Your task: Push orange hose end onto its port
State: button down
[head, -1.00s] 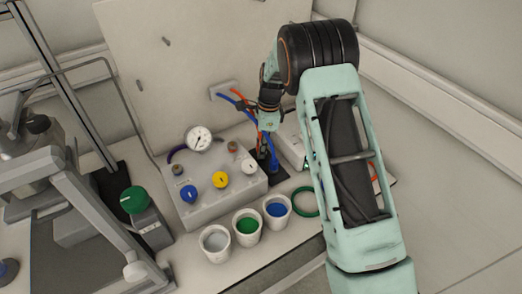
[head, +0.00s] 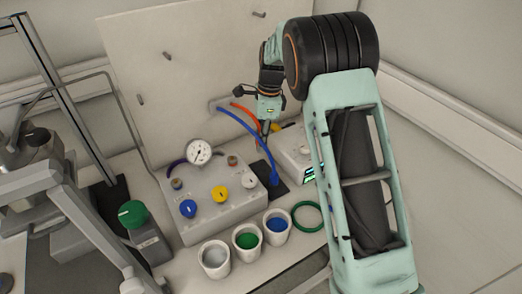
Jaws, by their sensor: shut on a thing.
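The orange hose (head: 246,111) comes out of a wall plate and bends over to my gripper (head: 266,128). My gripper is shut on the orange hose end and holds it above the bench, apart from the grey box (head: 222,206). The hose end itself is mostly hidden by the fingers. The grey box carries a gauge (head: 199,152), blue, yellow and white knobs, and small brownish fittings at its back right (head: 232,160) and left (head: 177,183). I cannot tell which fitting is the orange port.
The blue hose (head: 250,133) hangs down to a dark mat (head: 279,191) right of the box. Three cups (head: 247,238) and a green ring (head: 308,217) lie in front. A back panel (head: 180,70) rises behind.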

jog(key=shift+r, duration=0.25)
jog(key=s+a+r+p, duration=0.4)
jog(key=a+r, duration=0.2)
jog(key=a, duration=0.2)
jog(key=shift+s+a+r, duration=0.3)
jog(key=shift+r, duration=0.05)
jog(key=shift+f+b, duration=2.25)
jog(key=shift+f, duration=0.65)
jog(key=shift+p, duration=0.75)
